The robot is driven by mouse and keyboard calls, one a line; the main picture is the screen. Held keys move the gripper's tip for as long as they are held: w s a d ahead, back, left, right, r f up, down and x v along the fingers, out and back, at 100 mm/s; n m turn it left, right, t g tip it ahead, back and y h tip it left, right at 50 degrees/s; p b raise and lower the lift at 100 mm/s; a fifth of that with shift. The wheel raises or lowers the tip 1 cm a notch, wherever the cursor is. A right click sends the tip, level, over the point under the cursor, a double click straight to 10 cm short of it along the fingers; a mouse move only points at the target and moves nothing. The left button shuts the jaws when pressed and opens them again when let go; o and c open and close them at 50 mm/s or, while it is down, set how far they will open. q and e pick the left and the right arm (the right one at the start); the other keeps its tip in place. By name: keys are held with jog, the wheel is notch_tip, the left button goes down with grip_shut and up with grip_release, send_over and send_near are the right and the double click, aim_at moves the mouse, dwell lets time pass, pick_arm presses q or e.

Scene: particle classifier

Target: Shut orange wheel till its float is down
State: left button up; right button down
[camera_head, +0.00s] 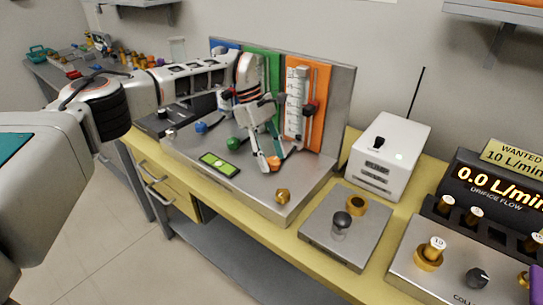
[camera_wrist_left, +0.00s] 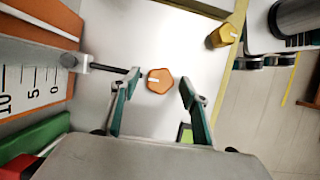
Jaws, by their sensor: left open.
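The orange wheel (camera_head: 273,162) is a small knob on the grey deck in front of the orange panel (camera_head: 321,100). In the left wrist view the orange wheel (camera_wrist_left: 160,84) has a white mark and sits between my fingers, with a gap on each side. My left gripper (camera_head: 276,158) is open around it, pointing down. The scale plate (camera_head: 297,100) stands on the orange panel; in the left wrist view the scale (camera_wrist_left: 30,78) reads 10, 5, 0. I cannot make out the float. My right gripper is out of view.
A blue knob (camera_head: 201,127) and a green knob (camera_head: 234,144) stand left of my gripper. A brass knob (camera_head: 283,196) is in front. A green-lit display (camera_head: 220,164) lies on the deck. A white box (camera_head: 389,152) stands right. The flow display (camera_head: 498,190) reads 0.0.

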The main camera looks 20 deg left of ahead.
pick_arm(q)
jog(key=shift+a+r, duration=0.15)
jog(key=shift+r, duration=0.25)
jog(key=v, duration=1.1)
jog(key=shift+a, duration=0.1)
